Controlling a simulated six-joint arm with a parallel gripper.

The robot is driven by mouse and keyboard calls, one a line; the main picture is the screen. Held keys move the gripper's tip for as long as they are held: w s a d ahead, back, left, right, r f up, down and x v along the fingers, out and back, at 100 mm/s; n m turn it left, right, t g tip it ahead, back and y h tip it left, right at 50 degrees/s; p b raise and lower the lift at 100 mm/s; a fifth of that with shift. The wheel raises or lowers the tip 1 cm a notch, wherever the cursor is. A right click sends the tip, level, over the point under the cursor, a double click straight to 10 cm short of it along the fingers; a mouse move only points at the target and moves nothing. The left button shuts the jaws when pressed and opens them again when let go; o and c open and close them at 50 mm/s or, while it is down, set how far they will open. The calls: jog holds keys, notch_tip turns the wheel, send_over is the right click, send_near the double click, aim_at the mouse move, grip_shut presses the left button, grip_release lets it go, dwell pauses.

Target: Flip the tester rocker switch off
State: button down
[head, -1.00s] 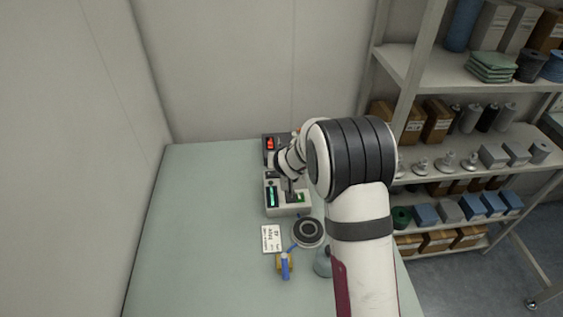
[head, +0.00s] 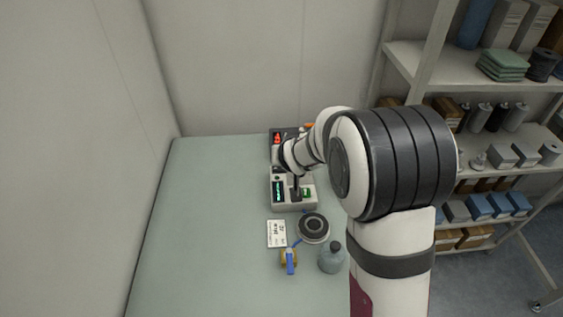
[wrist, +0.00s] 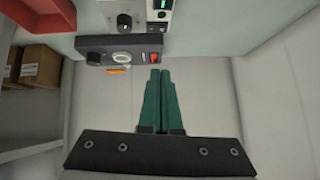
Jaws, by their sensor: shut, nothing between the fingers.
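The light grey tester box (head: 294,207) stands on the table, with a green-lit display (head: 279,190) and a green part (head: 306,193) on its top. I cannot tell whether that part is the rocker switch. My gripper (head: 296,197) shows as a dark shape over the box, partly hidden by my arm. In the wrist view my gripper's teal fingers (wrist: 160,73) are shut together and empty. Their tips appear close to a dark unit (wrist: 100,44) with a red-lit part (wrist: 155,57). Contact cannot be told.
A round dark-topped part (head: 313,227), a white card (head: 276,234), a blue-handled tool (head: 291,261) and a grey bottle (head: 331,259) lie in front of the box. The table's left side (head: 210,230) is clear. Walls close in left and behind; loaded shelves (head: 510,115) stand right.

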send_over(282, 174)
jog(key=f, duration=0.6)
jog(key=shift+s+a+f, duration=0.25)
jog(key=shift+s+a, duration=0.15)
jog(key=f, duration=0.3)
jog(key=shift+w+a+f, duration=0.25)
jog(key=shift+w+f, duration=0.05)
jog(key=shift+w, duration=0.1)
jog(key=shift+f, duration=0.5)
jog(key=shift+a, duration=0.1)
jog(key=shift+f, duration=0.3)
jog(key=shift+d+r, duration=0.1)
jog(key=shift+d, duration=0.65)
jog(key=shift+r, duration=0.1)
